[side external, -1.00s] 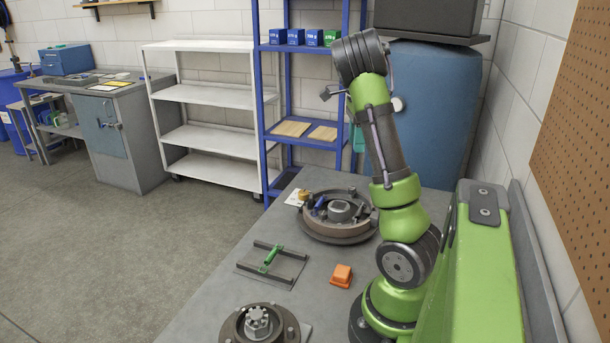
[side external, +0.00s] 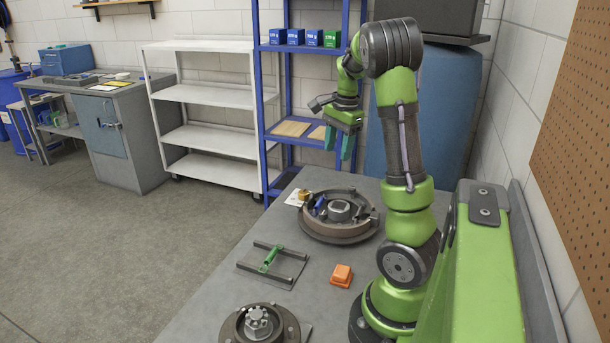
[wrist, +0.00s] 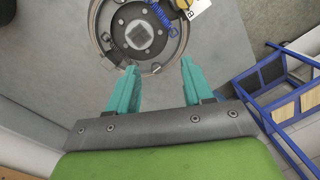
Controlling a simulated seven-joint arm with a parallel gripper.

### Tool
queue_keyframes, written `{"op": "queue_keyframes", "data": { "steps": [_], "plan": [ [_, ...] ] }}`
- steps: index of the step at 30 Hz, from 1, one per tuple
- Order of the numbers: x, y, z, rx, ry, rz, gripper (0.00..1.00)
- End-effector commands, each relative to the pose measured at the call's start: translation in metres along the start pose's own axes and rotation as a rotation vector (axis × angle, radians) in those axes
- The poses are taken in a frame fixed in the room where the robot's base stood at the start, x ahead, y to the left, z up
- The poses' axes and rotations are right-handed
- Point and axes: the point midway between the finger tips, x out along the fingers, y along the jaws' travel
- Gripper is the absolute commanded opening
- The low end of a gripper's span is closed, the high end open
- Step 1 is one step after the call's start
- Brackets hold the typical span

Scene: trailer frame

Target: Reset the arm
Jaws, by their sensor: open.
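My arm is green and dark grey, mounted at the right end of the grey bench. My gripper (side external: 340,146) has teal fingers that point down, high above the far part of the bench. In the wrist view my gripper (wrist: 158,82) shows its two fingers wide apart with nothing between them. The round brake drum assembly (side external: 340,237) lies on the bench below the gripper, well apart from it. It also shows at the top of the wrist view (wrist: 98,30).
On the bench (side external: 218,288) are a metal frame with a green handle (side external: 269,260), an orange block (side external: 341,275) and a hub with a large nut (side external: 258,323). A blue shelf rack (side external: 263,110) and a white cart (side external: 205,94) stand behind. A pegboard wall (side external: 575,130) is at right.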

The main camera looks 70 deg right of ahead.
Motion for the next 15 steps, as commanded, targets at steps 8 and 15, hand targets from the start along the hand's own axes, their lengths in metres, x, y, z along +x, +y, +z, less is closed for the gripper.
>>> {"op": "queue_keyframes", "data": {
  "steps": [8, 15],
  "plan": [
    [-0.007, 0.021, 0.174, -0.814, -0.096, -0.254, 0.51],
    [-0.025, 0.097, 0.288, -1.425, -0.025, -0.484, 0.51]
  ]
}}
